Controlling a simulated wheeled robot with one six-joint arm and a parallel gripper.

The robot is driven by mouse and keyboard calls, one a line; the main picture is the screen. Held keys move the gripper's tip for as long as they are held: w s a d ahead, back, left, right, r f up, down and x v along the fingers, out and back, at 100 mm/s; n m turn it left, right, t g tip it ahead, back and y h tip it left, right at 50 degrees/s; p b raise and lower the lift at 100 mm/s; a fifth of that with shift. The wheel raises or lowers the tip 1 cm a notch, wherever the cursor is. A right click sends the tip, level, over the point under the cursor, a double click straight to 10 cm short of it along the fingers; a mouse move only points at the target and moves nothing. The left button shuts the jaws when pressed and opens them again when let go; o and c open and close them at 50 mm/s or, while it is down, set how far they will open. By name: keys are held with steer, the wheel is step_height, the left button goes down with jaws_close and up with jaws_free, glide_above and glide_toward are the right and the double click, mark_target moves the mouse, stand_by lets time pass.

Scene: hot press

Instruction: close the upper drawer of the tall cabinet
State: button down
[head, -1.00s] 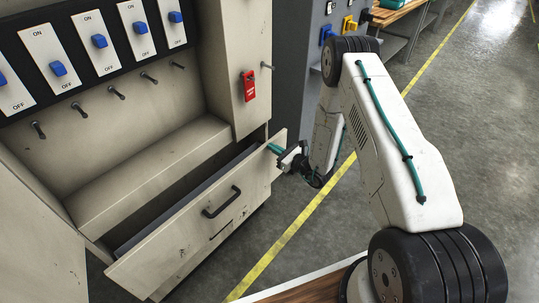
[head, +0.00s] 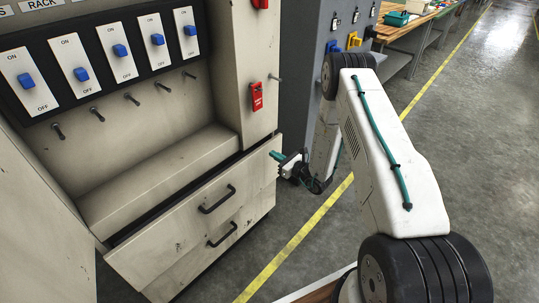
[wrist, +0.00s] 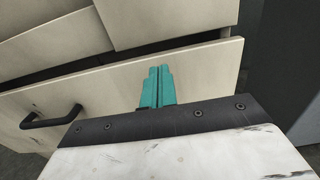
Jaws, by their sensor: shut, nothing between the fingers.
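The upper drawer (head: 178,226) of the tall cabinet (head: 172,111) is pushed in most of the way. A narrow dark gap shows along its top edge. Its black handle (head: 217,200) is left of my gripper. The drawer front (wrist: 100,88) and its handle (wrist: 52,118) also show in the wrist view. My gripper (head: 273,155) is at the upper right end of the drawer front, with teal fingers shut together and empty. In the wrist view the fingers (wrist: 157,84) point at the front near its top edge and seem to press on it.
A lower drawer with a black handle (head: 222,234) is below, its front seemingly shut. A grey cabinet (head: 295,75) stands to the right. Floor with a yellow line (head: 300,237) is clear.

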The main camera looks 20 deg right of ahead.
steer(key=v, duration=1.1)
steer(key=m+g+y, duration=0.9)
steer(key=g, duration=0.1)
glide_toward(201, 193)
steer(key=s+a, duration=0.2)
steer(key=a, duration=0.2)
steer(key=shift+w+a, duration=0.25)
steer(key=shift+w, duration=0.4)
steer(key=shift+w+a, duration=0.3)
steer(key=shift+w, duration=0.4)
steer(key=shift+w+a, duration=0.25)
steer(key=shift+w, duration=0.4)
